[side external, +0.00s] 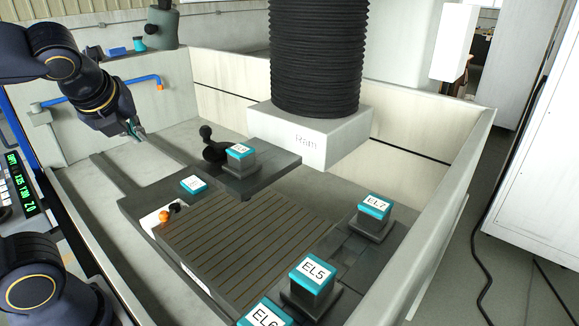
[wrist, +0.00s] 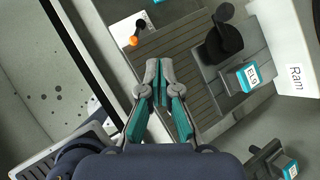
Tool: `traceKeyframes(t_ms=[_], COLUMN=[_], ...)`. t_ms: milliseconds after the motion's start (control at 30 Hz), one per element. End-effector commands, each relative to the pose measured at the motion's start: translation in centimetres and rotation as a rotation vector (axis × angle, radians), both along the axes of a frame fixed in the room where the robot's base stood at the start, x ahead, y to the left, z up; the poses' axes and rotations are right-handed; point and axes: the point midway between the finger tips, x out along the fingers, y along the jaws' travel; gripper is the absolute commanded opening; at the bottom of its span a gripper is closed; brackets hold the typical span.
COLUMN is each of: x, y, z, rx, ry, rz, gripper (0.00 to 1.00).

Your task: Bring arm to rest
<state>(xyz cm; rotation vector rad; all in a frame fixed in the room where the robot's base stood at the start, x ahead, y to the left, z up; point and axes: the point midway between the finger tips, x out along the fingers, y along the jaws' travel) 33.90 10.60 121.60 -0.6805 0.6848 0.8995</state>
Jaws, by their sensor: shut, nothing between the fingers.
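My gripper (side external: 133,130) is at the upper left of the side external view, above the tank's left part and to the left of the white ram block. In the wrist view my gripper (wrist: 159,66) points away from the camera, with its fingertips together and nothing between them. It is apart from the slotted work table and the labelled blocks. My dark arm comes in from the left edge of the side external view.
Teal-topped blocks EL5 (side external: 312,275), EL6 (side external: 264,313) and EL7 (side external: 374,207) stand along the slotted table (side external: 245,245). The ram (side external: 310,137) hangs over the tank. An orange knob (side external: 165,216) sits at the table's corner. Pale tank walls (side external: 440,210) enclose the area.

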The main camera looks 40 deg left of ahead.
Motion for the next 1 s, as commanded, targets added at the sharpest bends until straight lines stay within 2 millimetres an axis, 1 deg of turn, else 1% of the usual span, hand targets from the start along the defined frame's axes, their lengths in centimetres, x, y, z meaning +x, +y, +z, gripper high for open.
traceKeyframes(t_ms=[33,67,133,167,200,267,300,400,500,600,667,1000], x=[-0.6,-1.0,-1.7,-1.9,-2.2,-2.5,-2.7,-2.9,-2.9,-2.9,-2.9,-2.9], y=[-1.0,-1.8,-3.6,-4.4,-5.4,-6.9,-7.7,-9.4,-10.4,-10.7,-10.7,-10.6], z=[-0.7,-1.2,-2.3,-2.7,-3.1,-3.7,-4.0,-4.6,-4.9,-4.8,-4.8,-4.8], rx=[-0.125,-0.212,-0.427,-0.517,-0.634,-0.795,-0.890,-1.077,-1.188,-1.240,-1.251,-1.254], ry=[-0.068,-0.112,-0.212,-0.249,-0.293,-0.347,-0.373,-0.417,-0.440,-0.462,-0.471,-0.477], rz=[0.115,0.198,0.420,0.520,0.656,0.856,0.987,1.275,1.489,1.608,1.641,1.655], gripper=[0.00,0.00,0.00,0.00,0.00,0.00,0.00,0.00,0.00,0.00,0.00,0.00])
